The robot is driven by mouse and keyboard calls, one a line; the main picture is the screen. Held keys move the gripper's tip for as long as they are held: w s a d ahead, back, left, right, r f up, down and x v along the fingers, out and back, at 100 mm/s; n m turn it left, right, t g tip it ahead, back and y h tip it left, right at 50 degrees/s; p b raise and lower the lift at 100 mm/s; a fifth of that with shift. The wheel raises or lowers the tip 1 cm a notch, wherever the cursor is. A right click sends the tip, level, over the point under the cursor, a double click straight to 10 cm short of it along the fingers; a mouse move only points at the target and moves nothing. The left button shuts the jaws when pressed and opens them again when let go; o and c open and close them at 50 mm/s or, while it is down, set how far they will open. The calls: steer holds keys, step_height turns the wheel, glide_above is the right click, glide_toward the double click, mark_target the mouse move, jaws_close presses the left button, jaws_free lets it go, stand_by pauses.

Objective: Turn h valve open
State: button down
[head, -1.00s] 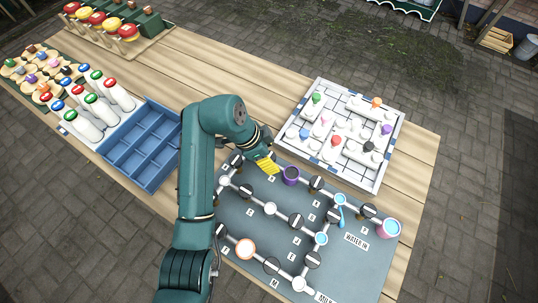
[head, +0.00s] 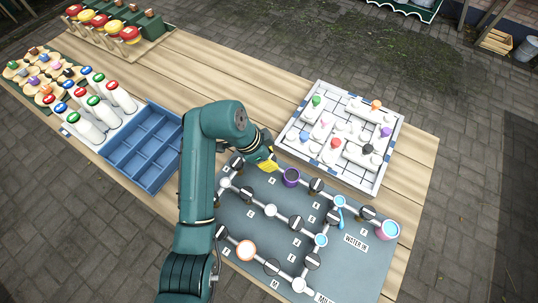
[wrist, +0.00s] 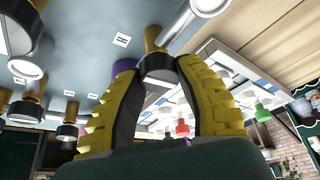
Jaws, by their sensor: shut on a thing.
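In the wrist view my yellow fingers (wrist: 160,78) are closed around a valve knob (wrist: 160,66) on a brass stem. A small label that reads like H (wrist: 122,39) lies beside it on the board, so this looks like the h valve. In the head view my gripper hides this valve. The angle of its handle against the pipe cannot be told.
Other black-and-white valves (head: 316,185) stand close by along the white pipes. A pink cup with blue liquid (head: 388,230) stands at the right. A white puzzle tray (head: 372,184) lies behind the board, and a blue compartment box (head: 140,147) lies to the left.

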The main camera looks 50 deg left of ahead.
steer(key=n+p, duration=0.1)
steer(key=p, duration=0.1)
steer(key=n+p, duration=0.1)
steer(key=n+y+p, duration=0.1)
steer(key=p, duration=0.1)
steer(key=shift+s+d+r+p, duration=0.1)
steer(key=shift+d+r+p, duration=0.05)
steer(key=shift+r+p, duration=0.15)
steer(key=n+y+p, duration=0.2)
steer(key=n+p, duration=0.4)
steer(key=p, duration=0.1)
steer(key=shift+f, duration=0.15)
steer(key=n+y+p, duration=0.1)
steer(key=n+p, duration=0.1)
steer(key=n+g+p, duration=0.1)
steer(key=n, duration=0.1)
steer(key=shift+f+y+p, duration=0.15)
steer(key=shift+y+p, duration=0.25)
steer(key=shift+f+n+g+y+p, duration=0.1)
steer(key=shift+n+g+y+p, duration=0.2)
steer(key=shift+n, duration=0.75)
steer(key=shift+f+n+g+y+p, duration=0.1)
steer(key=shift+n+g+y+p, duration=0.2)
steer(key=shift+n, duration=0.75)
steer(key=c, duration=0.6)
jaws_free()
steer(key=shift+r, duration=0.15)
